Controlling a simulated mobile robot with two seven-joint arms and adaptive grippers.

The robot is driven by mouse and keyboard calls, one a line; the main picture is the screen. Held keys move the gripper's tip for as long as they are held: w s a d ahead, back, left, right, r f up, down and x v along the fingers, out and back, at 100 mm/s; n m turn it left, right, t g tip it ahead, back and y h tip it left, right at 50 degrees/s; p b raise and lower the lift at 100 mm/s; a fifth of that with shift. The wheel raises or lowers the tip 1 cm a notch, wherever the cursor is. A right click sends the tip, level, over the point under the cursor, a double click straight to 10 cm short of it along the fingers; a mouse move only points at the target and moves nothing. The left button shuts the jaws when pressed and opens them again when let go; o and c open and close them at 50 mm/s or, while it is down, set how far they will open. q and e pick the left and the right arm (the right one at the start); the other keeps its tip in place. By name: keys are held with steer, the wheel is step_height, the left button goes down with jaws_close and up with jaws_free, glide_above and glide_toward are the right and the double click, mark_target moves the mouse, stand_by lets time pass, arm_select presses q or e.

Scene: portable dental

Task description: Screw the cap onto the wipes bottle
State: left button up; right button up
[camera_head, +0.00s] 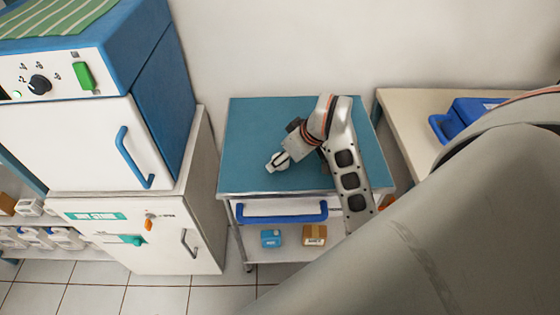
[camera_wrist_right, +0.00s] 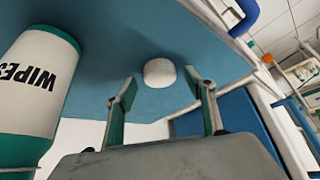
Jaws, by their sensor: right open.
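The wipes bottle (camera_wrist_right: 37,75), white with green bands and dark "WIPES" lettering, is at the left of the right wrist view, where it appears upside down. It stands close beside my right gripper (camera_wrist_right: 161,86), outside its fingers. A round white cap (camera_wrist_right: 159,71) sits on the blue tabletop beyond and between the two fingertips. The fingers are spread and empty, and they look apart from the cap. In the head view my right arm reaches over the cart, and I cannot make out the bottle there. My left gripper is out of view.
The blue-topped cart (camera_head: 245,125) has a blue drawer handle (camera_head: 282,211) in front. On its lower shelf are a blue box (camera_head: 271,238) and an orange-brown box (camera_head: 314,235). A white-and-blue cabinet (camera_head: 70,140) stands to the left. The tabletop's left part is clear.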

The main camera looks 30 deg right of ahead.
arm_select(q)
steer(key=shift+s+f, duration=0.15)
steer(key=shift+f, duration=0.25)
arm_select(e)
steer(key=shift+w+a+f, duration=0.1)
steer(key=shift+w+f, duration=0.15)
steer(key=shift+f, duration=0.2)
steer(key=c, duration=0.8)
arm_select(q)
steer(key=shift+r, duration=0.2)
arm_select(e)
steer(key=shift+c, duration=0.2)
steer(key=shift+r, duration=0.15)
arm_select(q)
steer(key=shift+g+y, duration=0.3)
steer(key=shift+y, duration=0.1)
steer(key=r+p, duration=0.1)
steer(key=p, duration=0.1)
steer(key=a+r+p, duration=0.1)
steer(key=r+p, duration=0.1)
steer(key=p, duration=0.1)
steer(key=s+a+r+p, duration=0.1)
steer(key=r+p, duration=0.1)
steer(key=p, duration=0.1)
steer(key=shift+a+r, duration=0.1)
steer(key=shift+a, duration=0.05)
arm_select(e)
step_height(320, 180, up, 20)
